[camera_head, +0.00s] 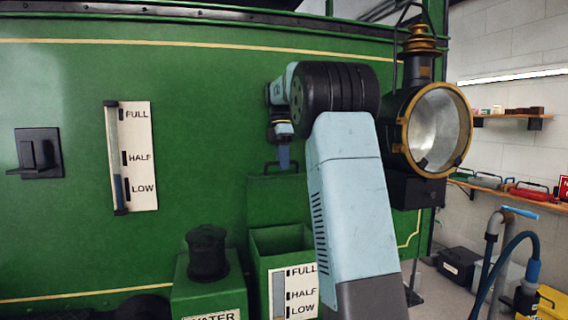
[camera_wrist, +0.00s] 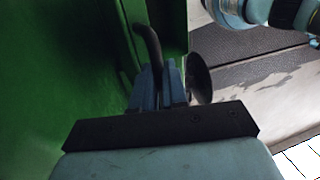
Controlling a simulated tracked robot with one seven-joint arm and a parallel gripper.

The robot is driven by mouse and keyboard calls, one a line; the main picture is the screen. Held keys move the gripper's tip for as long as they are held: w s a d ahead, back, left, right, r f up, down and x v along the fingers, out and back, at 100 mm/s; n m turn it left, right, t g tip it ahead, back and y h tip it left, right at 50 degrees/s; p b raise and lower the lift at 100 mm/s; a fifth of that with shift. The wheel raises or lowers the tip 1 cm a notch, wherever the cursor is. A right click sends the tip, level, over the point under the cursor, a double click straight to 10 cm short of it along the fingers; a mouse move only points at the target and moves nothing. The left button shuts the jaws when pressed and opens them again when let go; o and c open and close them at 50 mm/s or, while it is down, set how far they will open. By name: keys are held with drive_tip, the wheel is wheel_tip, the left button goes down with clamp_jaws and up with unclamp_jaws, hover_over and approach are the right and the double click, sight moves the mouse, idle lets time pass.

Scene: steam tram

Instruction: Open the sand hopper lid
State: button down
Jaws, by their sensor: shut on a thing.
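The sand hopper (camera_head: 258,273) is a green box low against the green tram side, with a FULL/HALF/LOW gauge on its front. Its top is open and I can see into the green inside. Its green lid (camera_head: 274,200) stands raised, about upright, at the back of the opening. A black bar handle (camera_head: 262,177) is at the lid's upper edge. My gripper (camera_head: 284,164) points down at this handle and is shut on it. In the wrist view the blue fingers (camera_wrist: 158,75) close around the dark curved handle (camera_wrist: 149,45). My arm hides the right side of the hopper.
A green water box with a black cap (camera_head: 207,253) stands left of the hopper. A brass-rimmed lamp (camera_head: 438,128) juts out at the right. A black bracket (camera_head: 39,153) and a level gauge (camera_head: 131,157) are on the tram side. A blue hose (camera_head: 503,265) stands at the far right.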

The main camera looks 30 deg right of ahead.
drive_tip(key=shift+w+f, duration=0.1)
drive_tip(key=shift+f, duration=0.2)
drive_tip(key=c, duration=1.4)
unclamp_jaws()
drive_tip(key=shift+w+d, duration=0.1)
drive_tip(key=shift+d, duration=0.05)
drive_tip(key=shift+o, duration=1.2)
drive_tip(key=shift+r, duration=0.15)
drive_tip(key=v, duration=0.7)
drive_tip(key=shift+r, duration=0.15)
